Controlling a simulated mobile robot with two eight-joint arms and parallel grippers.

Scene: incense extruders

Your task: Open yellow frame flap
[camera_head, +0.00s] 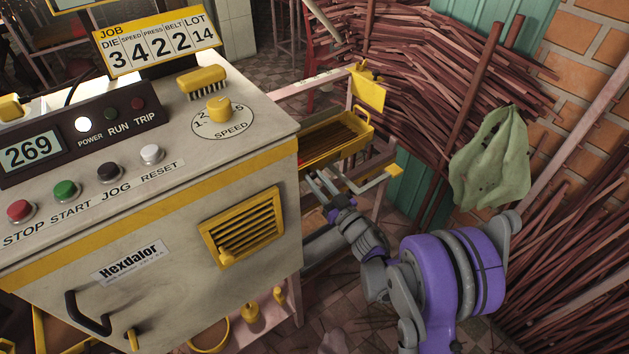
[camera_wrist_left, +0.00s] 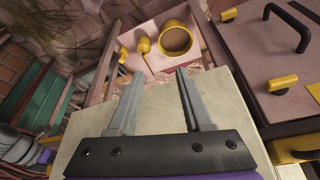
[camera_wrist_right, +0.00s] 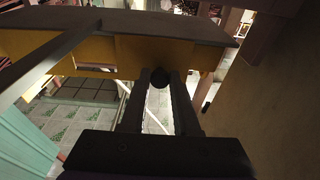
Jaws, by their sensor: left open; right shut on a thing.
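A yellow-framed tray (camera_head: 345,152) with dark slats or sticks sits on the pink rack right of the machine. My right gripper (camera_head: 315,183) is just below its near side. In the right wrist view, my right gripper (camera_wrist_right: 161,82) is shut on a dark round knob (camera_wrist_right: 158,77) in front of a yellow panel (camera_wrist_right: 95,52). I cannot tell whether this panel belongs to the tray. A yellow-framed louvred flap (camera_head: 243,228) with a small yellow knob lies flat in the machine's front. My left gripper (camera_wrist_left: 158,82) is open and empty in the left wrist view, outside the head view.
The machine top carries a brush (camera_head: 201,79), a speed dial (camera_head: 219,108) and buttons. A yellow plate (camera_head: 368,90) stands on the rack. Incense bundles (camera_head: 430,60) and a green bag (camera_head: 490,155) fill the right. A yellow cup (camera_wrist_left: 178,39) sits on the low pink shelf.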

